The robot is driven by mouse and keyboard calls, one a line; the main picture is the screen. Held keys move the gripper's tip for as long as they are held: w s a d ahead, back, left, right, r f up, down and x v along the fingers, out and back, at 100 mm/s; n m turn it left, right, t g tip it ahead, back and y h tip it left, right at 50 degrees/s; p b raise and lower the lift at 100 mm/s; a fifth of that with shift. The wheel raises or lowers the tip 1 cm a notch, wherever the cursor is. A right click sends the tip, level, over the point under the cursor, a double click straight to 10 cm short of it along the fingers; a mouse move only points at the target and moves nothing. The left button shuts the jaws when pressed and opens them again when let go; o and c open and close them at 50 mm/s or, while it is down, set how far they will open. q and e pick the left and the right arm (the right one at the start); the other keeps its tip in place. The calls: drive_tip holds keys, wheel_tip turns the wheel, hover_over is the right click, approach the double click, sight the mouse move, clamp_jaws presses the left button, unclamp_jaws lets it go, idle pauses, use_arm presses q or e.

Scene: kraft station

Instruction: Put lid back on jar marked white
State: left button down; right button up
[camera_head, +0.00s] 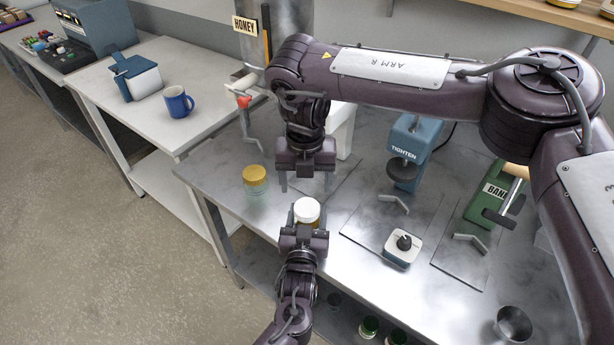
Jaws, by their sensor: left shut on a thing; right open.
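A small jar with amber contents (319,224) stands at the front edge of the steel bench, mostly hidden by my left gripper. A white lid (306,210) is at its top; I cannot tell whether it is fully seated. My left gripper (304,229) comes from the bottom and is shut on the jar. My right gripper (306,184) is open and empty, pointing down just behind and above the white lid, apart from it. No marking on the jar is readable.
A gold-lidded glass jar (255,180) stands left of my grippers. Right are a blue TIGHTEN device (410,145), a white block with a black knob (403,247), a green BAND device (491,200) and a metal cup (513,324). A blue mug (178,102) stands on the left table.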

sight(307, 207)
drive_tip(key=n, duration=0.3)
drive_tip(key=r+n, duration=0.1)
drive_tip(key=n, duration=0.2)
drive_tip(key=shift+d+r+n, duration=0.1)
drive_tip(key=shift+n, duration=0.2)
drive_tip(key=shift+f, duration=4.05)
drive_tip(key=shift+c, duration=0.2)
drive_tip(key=c, duration=0.9)
drive_tip(key=m, duration=0.5)
drive_tip(key=shift+c, duration=0.2)
drive_tip(key=m, duration=0.6)
drive_tip(key=shift+m, duration=0.4)
drive_tip(key=o, duration=1.1)
drive_tip(key=shift+o, duration=0.2)
